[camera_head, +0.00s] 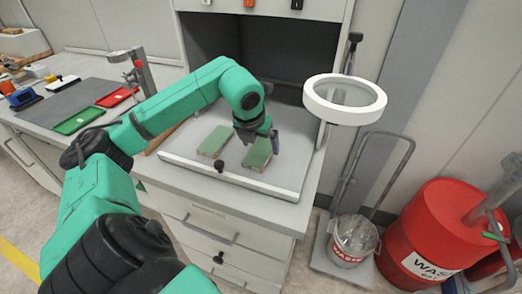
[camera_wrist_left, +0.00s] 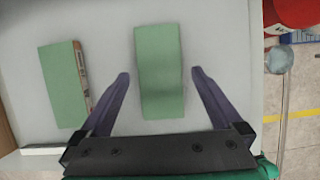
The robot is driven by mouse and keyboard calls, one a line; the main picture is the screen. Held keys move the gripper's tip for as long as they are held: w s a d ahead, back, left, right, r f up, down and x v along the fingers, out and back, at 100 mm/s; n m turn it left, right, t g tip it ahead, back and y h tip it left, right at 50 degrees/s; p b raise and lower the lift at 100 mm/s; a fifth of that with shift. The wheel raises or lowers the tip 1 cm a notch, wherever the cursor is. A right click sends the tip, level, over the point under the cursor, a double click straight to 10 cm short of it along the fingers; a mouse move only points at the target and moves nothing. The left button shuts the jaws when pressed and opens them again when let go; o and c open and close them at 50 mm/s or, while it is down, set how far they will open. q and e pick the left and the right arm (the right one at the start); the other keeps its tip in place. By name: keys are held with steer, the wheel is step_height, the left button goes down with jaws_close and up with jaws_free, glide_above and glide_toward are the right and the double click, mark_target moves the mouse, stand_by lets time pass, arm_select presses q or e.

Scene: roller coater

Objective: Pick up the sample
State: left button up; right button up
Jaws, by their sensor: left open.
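Two flat green samples lie on the light grey tray surface of the bench. The left sample (camera_head: 214,141) also shows in the left wrist view (camera_wrist_left: 62,85), where a brown printed side edge is visible. The right sample (camera_head: 256,157) lies in the left wrist view (camera_wrist_left: 160,50) between the two purple fingers. My left gripper (camera_head: 263,144) is open and points down at the right sample, one finger on each side of it with gaps. I cannot tell its exact height above the sample. The right gripper is not in view.
The tray (camera_head: 270,188) sits at the front of a dark-backed booth. A white ring lamp (camera_head: 345,98) stands to the right. A green tray (camera_head: 80,120) and a red tray (camera_head: 117,97) lie on the left bench. A red waste drum (camera_head: 435,232) and a bucket (camera_head: 354,240) stand right.

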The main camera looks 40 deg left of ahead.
mark_target(261, 150)
arm_select(q)
steer(key=shift+x, duration=1)
steer(key=shift+r, duration=0.1)
steer(key=c, duration=1.3)
step_height(261, 150, up, 20)
steer(key=p, duration=0.4)
steer(key=shift+c, duration=0.2)
